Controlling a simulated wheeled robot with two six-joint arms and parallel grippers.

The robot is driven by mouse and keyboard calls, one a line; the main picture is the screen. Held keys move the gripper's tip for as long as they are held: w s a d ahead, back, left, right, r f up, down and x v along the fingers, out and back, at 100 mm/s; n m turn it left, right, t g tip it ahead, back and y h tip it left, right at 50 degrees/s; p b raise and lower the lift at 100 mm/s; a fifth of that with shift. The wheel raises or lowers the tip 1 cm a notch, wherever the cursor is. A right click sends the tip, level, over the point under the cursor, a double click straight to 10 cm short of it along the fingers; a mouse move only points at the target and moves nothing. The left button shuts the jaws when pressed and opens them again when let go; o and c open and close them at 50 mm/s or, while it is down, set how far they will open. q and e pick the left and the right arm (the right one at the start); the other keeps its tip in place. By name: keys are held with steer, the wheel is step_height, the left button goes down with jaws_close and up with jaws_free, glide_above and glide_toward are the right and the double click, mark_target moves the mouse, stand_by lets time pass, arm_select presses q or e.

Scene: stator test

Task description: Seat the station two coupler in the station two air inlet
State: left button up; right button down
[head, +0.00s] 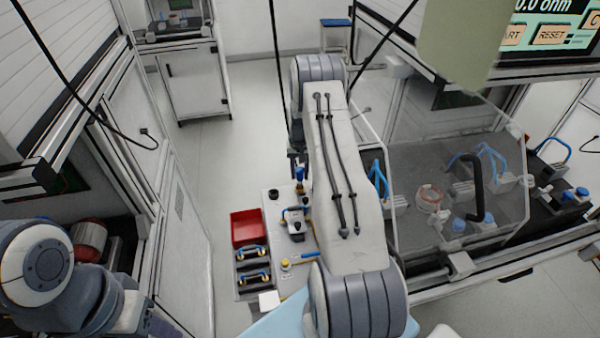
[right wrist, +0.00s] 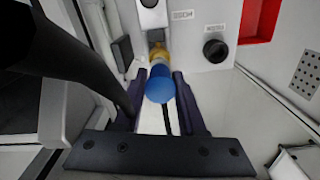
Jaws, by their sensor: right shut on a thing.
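My right gripper (right wrist: 160,78) is shut on a coupler with a blue body (right wrist: 160,86) and a brass-yellow end (right wrist: 157,55). The yellow end points away from me, toward the pale panel top. The coupler also shows small in the head view (head: 299,174), over the far end of the panel, with the dark right gripper (head: 297,160) beside it. I cannot tell whether its end touches anything. No air inlet can be clearly made out. My left arm enters at the lower left of the head view, but its gripper is not visible.
A clear-covered test station (head: 420,165) stands close to the right of my right arm. A red bin edge shows in the wrist view (right wrist: 258,20).

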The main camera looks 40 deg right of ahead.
steer(key=shift+f, duration=0.25)
steer(key=shift+f+b, duration=0.6)
steer(key=shift+f, duration=0.05)
steer(key=shift+f+b, duration=0.35)
steer(key=shift+f, duration=0.2)
stand_by(0.3)
steer(key=shift+c, duration=2.1)
jaws_free()
step_height(320, 180, up, 10)
steer(key=shift+r+b, duration=0.25)
steer(key=shift+b, duration=0.55)
